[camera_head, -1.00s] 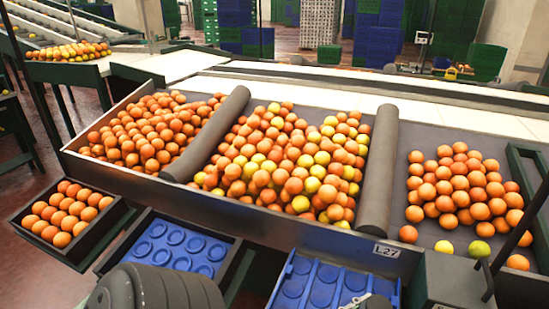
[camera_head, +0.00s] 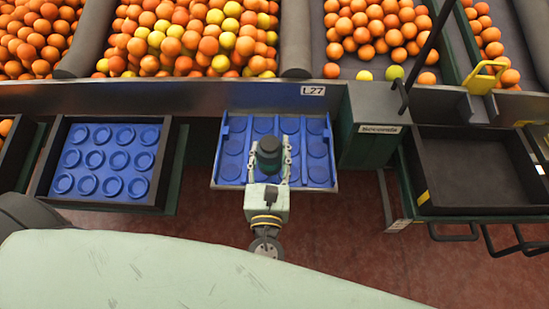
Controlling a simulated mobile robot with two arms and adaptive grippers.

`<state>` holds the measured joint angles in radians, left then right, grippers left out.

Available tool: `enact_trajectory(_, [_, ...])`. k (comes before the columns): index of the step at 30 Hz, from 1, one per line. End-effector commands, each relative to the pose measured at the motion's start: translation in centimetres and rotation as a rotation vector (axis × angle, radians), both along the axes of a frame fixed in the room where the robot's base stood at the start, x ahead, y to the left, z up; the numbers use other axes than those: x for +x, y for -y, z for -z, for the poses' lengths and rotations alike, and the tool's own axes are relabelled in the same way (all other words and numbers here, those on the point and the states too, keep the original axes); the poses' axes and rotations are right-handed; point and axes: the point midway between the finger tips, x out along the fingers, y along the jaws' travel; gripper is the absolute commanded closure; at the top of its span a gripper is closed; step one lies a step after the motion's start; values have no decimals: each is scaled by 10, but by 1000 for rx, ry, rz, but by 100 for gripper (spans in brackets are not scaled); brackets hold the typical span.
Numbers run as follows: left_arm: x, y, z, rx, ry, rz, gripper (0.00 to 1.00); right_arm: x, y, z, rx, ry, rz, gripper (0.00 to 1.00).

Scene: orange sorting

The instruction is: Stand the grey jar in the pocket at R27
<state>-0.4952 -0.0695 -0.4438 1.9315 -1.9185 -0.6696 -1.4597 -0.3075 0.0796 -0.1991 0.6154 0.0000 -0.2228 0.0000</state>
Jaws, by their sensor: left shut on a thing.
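A dark grey jar (camera_head: 269,146) is upright between the fingers of my left gripper (camera_head: 269,160), which is shut on it. The jar is over the blue tray (camera_head: 232,125) with round pockets, below the label L27 (camera_head: 313,90). I cannot tell how high the jar is above the tray, or whether it touches a pocket. Jar and gripper hide some of the middle pockets. No label R27 is readable in view. My right gripper is not in view.
A second blue pocket tray (camera_head: 107,161) sits in a black crate at left. At right are a green post (camera_head: 362,128) and an empty black crate (camera_head: 470,160). Oranges and yellow fruit (camera_head: 190,35) lie on the sloped sorting bed behind. Reddish floor shows below.

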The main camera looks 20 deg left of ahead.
Motion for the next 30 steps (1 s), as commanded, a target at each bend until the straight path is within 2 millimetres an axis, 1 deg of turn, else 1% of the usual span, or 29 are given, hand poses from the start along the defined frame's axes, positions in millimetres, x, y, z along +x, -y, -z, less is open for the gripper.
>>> enact_trajectory(1, [8, 2, 4, 1, 3, -1, 87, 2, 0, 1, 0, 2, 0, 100])
enact_trajectory(5, [19, 5, 11, 0, 1, 0, 87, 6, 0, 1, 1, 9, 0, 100])
enact_trajectory(8, [21, 6, 20, 1, 0, 1, 87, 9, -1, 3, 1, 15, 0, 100])
enact_trajectory(12, [20, 6, 42, 3, -1, 1, 87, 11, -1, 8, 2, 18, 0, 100])
enact_trajectory(15, [20, 6, 50, 2, 1, 0, 87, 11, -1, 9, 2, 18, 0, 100])
enact_trajectory(23, [20, 5, 52, 1, 2, 0, 87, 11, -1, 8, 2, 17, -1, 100])
enact_trajectory(27, [20, 5, 56, 1, 2, 0, 87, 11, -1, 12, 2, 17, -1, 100])
enact_trajectory(28, [20, 5, 56, 0, 0, 0, 54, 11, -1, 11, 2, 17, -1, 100])
enact_trajectory(30, [20, 5, 55, 0, 0, 0, 48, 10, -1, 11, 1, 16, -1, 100])
